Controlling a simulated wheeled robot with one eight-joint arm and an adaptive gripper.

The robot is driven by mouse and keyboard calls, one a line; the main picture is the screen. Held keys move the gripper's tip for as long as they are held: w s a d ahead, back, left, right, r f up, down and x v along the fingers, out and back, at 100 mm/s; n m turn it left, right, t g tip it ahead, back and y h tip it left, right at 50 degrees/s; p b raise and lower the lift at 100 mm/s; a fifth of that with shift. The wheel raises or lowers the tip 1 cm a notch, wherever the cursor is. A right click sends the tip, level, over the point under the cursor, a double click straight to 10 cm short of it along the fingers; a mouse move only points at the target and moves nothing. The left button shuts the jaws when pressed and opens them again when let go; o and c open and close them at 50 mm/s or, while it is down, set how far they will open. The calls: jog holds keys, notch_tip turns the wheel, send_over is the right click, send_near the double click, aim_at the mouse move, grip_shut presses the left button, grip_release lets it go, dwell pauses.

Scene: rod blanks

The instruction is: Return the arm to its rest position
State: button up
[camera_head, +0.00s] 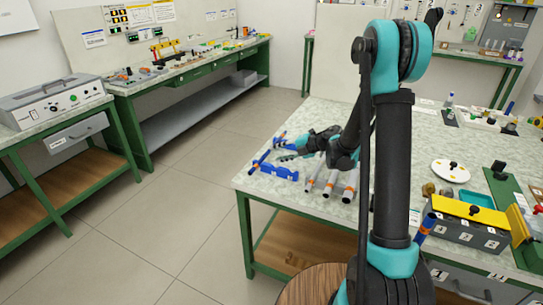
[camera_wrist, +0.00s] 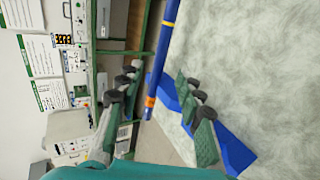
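My gripper (camera_head: 290,150) is low over the left edge of the near table, at the end of my outstretched arm. In the wrist view its two fingers (camera_wrist: 163,88) are spread apart, with a visible gap. A blue rod (camera_wrist: 162,50) with an orange band near its end runs through the view between the fingers; neither finger visibly grips it. The rod also shows in the head view (camera_head: 262,159), close to a blue holder (camera_head: 280,173) at the table edge. Whether the rod rests on the holder is unclear.
Several grey tubes (camera_head: 329,184) lie beside my gripper on the table (camera_head: 270,197). A grey box with a yellow top (camera_head: 464,222) and a white disc (camera_head: 450,171) stand to the right. Open floor (camera_head: 170,220) separates this table from the left benches.

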jog(key=shift+s+d+r, duration=0.1)
jog(key=shift+d+r, duration=0.05)
jog(key=shift+d, duration=0.1)
